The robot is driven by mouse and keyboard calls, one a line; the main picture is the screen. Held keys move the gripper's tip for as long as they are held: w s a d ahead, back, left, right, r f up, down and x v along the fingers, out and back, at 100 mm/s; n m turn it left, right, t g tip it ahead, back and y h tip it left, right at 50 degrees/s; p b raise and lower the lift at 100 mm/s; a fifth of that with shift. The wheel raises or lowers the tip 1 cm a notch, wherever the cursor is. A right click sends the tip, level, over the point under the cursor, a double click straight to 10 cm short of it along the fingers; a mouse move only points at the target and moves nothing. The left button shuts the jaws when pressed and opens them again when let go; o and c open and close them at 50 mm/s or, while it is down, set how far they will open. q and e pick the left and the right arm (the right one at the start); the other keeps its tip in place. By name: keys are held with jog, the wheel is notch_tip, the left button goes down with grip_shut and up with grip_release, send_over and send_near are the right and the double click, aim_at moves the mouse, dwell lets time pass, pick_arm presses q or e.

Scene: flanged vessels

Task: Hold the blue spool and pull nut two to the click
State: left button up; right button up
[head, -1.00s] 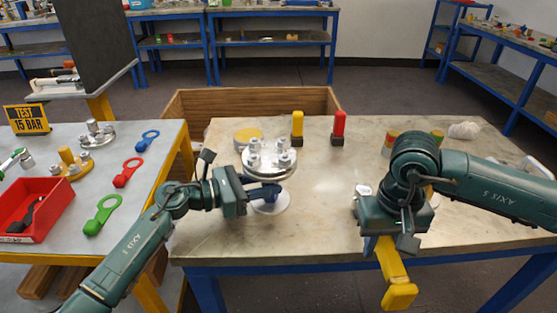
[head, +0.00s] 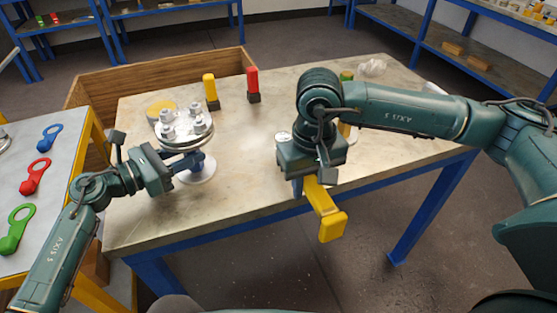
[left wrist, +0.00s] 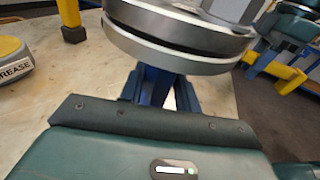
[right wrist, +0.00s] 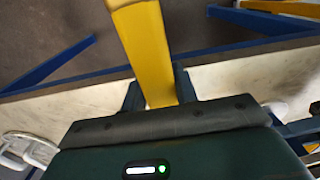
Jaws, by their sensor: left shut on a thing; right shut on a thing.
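The flanged vessel (head: 185,140) stands on the table on a round white foot (head: 199,172), with several silver nuts on its top flange. Its blue spool (left wrist: 155,86) shows below the flange discs (left wrist: 170,45) in the left wrist view. My left gripper (head: 187,163) is shut on the blue spool; its fingers hide part of it. My right gripper (head: 308,184) is shut on a yellow bar-like tool (head: 324,208) at the table's front edge, away from the vessel. The tool's yellow body (right wrist: 145,50) also shows in the right wrist view. No nut numbers are readable.
A yellow-topped tin (head: 160,107), a yellow post (head: 210,90) and a red post (head: 253,84) stand behind the vessel. Green, red and blue ring-ended tools lie on the left table (head: 62,185). The tabletop (head: 240,150) between my grippers is clear.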

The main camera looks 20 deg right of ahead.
jog(key=w+a+r+n, duration=0.2)
jog(key=a+r+n, duration=0.2)
jog(key=r, duration=0.5)
jog(key=w+a+r+n, duration=0.3)
jog(key=a+r+n, duration=0.15)
jog(key=r, duration=0.55)
jog(key=shift+s+d+f, duration=0.1)
jog(key=shift+d+f, duration=0.05)
jog(key=shift+f, duration=0.6)
jog(key=shift+s+d+f, duration=0.1)
jog(key=shift+d+f, duration=0.1)
jog(key=shift+f, duration=0.6)
jog(key=shift+s+d+f, duration=0.1)
jog(key=shift+d+f, duration=0.05)
jog(key=shift+f, duration=0.6)
jog(key=shift+f, duration=0.15)
jog(key=shift+f, duration=1.05)
